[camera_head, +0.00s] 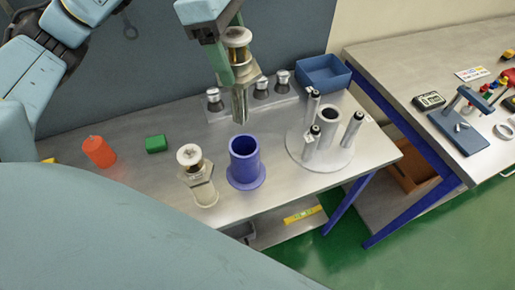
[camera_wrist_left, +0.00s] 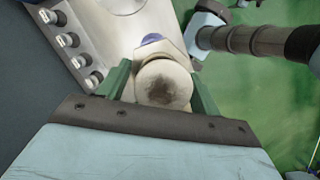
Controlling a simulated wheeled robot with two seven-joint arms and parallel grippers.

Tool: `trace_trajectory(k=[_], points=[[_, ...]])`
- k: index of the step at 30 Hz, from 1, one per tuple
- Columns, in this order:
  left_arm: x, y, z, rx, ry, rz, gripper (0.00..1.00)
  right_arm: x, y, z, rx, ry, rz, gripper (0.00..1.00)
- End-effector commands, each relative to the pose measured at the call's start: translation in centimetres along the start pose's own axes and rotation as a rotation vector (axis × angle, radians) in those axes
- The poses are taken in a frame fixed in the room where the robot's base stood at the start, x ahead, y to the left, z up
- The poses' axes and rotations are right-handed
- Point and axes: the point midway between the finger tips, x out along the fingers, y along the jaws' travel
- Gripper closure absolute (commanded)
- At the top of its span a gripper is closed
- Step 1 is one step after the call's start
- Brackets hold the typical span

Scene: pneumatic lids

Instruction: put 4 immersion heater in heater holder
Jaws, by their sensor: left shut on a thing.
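My left gripper (camera_head: 238,68) has green fingers and is shut on an immersion heater (camera_head: 239,103), which has a pale round cap, a hex collar and a metal tube pointing down. It is above the table, behind the blue cylindrical holder (camera_head: 245,165) in the head view. In the left wrist view the gripper (camera_wrist_left: 162,88) grips the heater's round cap (camera_wrist_left: 163,82) from both sides; a bit of blue (camera_wrist_left: 152,39) shows beyond it. Another heater (camera_head: 198,175) stands upright left of the blue holder, whose top is open. My right gripper is not seen.
A plate with several metal knobs (camera_head: 214,100) is behind the held heater. A round metal base (camera_head: 322,158) with a hollow cylinder and black-tipped pins stands right. A blue bin (camera_head: 323,73), green block (camera_head: 156,144) and orange cylinder (camera_head: 99,152) are on the table.

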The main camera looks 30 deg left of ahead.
Motion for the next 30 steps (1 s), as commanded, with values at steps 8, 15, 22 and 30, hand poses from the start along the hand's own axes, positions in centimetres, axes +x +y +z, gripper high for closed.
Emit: trace_trajectory(k=[8,15,22,30], points=[[1.7,-0.4,-0.9,-0.085,0.003,0.016,0.59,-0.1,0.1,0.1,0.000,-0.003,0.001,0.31],[7.8,-0.5,-2.4,-0.084,0.003,0.014,0.59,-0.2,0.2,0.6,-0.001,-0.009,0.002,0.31],[12.1,-0.4,-3.5,-0.082,0.001,0.020,0.59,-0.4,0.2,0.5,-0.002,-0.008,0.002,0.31],[14.1,-0.4,-4.0,-0.082,0.000,0.020,0.59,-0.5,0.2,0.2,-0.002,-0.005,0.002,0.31]])
